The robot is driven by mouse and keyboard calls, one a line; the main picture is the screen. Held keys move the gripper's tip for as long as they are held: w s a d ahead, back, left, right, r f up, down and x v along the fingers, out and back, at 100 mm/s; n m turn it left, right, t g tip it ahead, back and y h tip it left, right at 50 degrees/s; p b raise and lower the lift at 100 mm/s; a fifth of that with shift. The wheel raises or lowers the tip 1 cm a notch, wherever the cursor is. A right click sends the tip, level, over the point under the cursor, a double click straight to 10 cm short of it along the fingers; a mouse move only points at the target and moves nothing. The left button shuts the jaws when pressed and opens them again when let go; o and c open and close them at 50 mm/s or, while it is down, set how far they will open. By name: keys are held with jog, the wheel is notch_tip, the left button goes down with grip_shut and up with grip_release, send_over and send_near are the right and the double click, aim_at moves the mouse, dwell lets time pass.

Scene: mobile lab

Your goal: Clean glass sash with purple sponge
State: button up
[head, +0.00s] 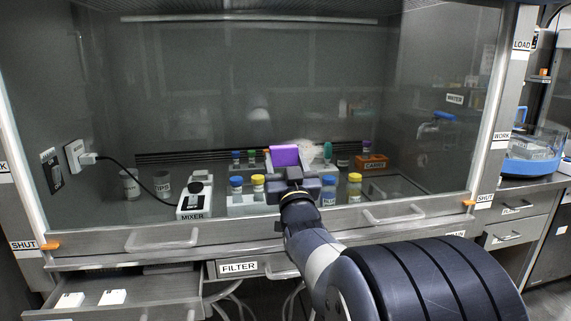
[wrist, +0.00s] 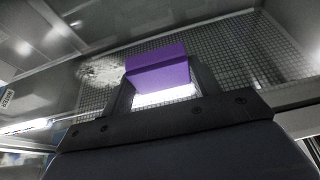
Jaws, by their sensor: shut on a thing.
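My gripper (head: 287,172) is shut on the purple sponge (head: 285,155) and holds it up in front of the glass sash (head: 240,90). In the wrist view the sponge (wrist: 158,68) sits between the fingers of my gripper (wrist: 162,84). The sash is down, with its orange pointers at the SHUT labels. A whitish smudge (head: 312,152) shows on the glass just right of the sponge. In the wrist view the smudge (wrist: 100,71) lies left of the sponge. I cannot tell whether the sponge touches the glass.
Behind the glass stand a mixer (head: 194,200), capped vials and an orange carry rack (head: 371,161). The sash rail has two handles (head: 163,240). An open drawer (head: 120,300) with two white boxes juts out at lower left. A blue-based container (head: 535,145) stands on the right counter.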

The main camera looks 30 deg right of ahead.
aim_at(325, 148)
jog(key=shift+s+d+b, duration=0.2)
jog(key=shift+s+d, duration=0.1)
jog(key=shift+d, duration=0.85)
jog(key=shift+s+d+b, duration=0.25)
jog(key=shift+s+d, duration=0.1)
jog(key=shift+d, duration=0.75)
jog(key=shift+s+d+b, duration=0.2)
jog(key=shift+s+d, duration=0.1)
jog(key=shift+d, duration=0.85)
jog(key=shift+s+d, duration=0.3)
jog(key=shift+d, duration=0.55)
jog(key=shift+s+d, duration=0.25)
jog(key=shift+d, duration=0.6)
jog(key=shift+f, duration=0.1)
jog(key=shift+w+a, duration=0.1)
